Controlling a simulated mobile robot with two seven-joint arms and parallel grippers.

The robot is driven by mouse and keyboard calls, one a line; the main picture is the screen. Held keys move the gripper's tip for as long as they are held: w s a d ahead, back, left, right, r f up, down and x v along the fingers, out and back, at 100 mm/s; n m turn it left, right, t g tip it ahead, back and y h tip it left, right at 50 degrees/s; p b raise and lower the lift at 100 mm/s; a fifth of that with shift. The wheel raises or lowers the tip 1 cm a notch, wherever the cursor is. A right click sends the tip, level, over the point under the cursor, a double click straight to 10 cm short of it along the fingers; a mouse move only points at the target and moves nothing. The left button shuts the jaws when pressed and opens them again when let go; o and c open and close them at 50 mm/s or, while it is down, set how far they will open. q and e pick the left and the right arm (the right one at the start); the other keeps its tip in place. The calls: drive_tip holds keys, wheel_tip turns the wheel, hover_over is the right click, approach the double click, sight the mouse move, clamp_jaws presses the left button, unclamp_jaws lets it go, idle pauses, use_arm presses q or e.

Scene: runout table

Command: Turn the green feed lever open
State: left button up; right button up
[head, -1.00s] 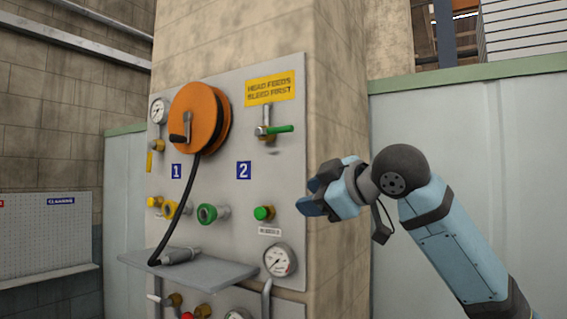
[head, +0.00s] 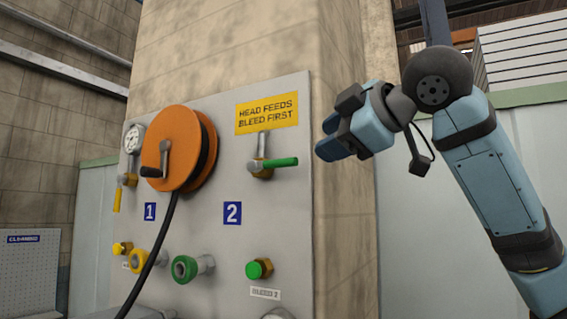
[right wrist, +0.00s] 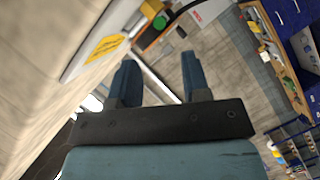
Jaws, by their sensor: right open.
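The green feed lever (head: 273,163) sticks out level to the right from a brass valve on a short vertical pipe, under the yellow sign at the panel's right side. My right gripper (head: 328,139) is open and empty. In the head view it is to the right of the lever and slightly higher, with its fingers pointing left and a gap between. In the right wrist view the two blue fingers (right wrist: 158,78) are spread with nothing between them. A small green shape (right wrist: 159,22) shows beyond them near the sign; I cannot tell if it is the lever. My left gripper is not in view.
The grey panel (head: 225,190) carries an orange hose reel (head: 172,148) with a black hose, a yellow lever (head: 117,200) at left, a green bleed knob (head: 259,269) and a green-ringed coupling (head: 184,269). The stone pillar (head: 345,230) stands right of the panel.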

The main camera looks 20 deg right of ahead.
sight(284, 166)
drive_tip(key=p+x, duration=0.3)
drive_tip(key=x, duration=0.7)
drive_tip(key=shift+w+a, duration=0.1)
drive_tip(key=shift+w, duration=0.15)
drive_tip(key=shift+w+a+f, duration=0.2)
drive_tip(key=shift+w+a, duration=0.1)
drive_tip(key=shift+w, duration=0.2)
drive_tip(key=shift+w+f, duration=0.15)
drive_tip(key=shift+w, duration=0.15)
drive_tip(key=shift+s, duration=0.1)
clamp_jaws()
